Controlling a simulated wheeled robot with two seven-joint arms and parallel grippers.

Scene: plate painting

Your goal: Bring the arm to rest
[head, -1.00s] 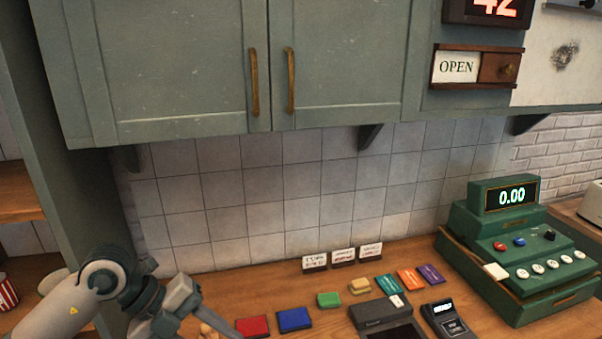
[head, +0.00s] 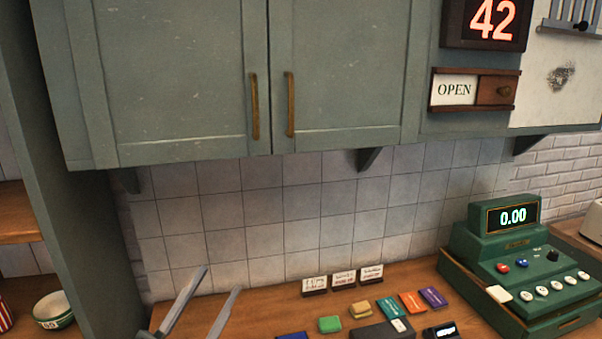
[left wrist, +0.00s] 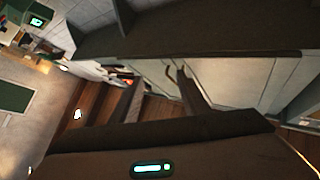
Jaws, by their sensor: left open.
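My left gripper (head: 221,278) shows at the bottom left of the head view, with two grey fingers spread apart and pointing up. Nothing is between them. It is in front of the tiled wall, left of the small cards on the counter, and most of its arm is below the picture. In the left wrist view the two dark fingers (left wrist: 160,82) stand apart and empty, with the cabinet beyond them. My right gripper is in neither view.
The wooden counter (head: 262,308) holds three small signs, several coloured blocks and cards, a card terminal (head: 441,331) and a green cash register (head: 515,262). A green cabinet (head: 190,85) hangs above. A patterned bowl (head: 54,312) stands at the left.

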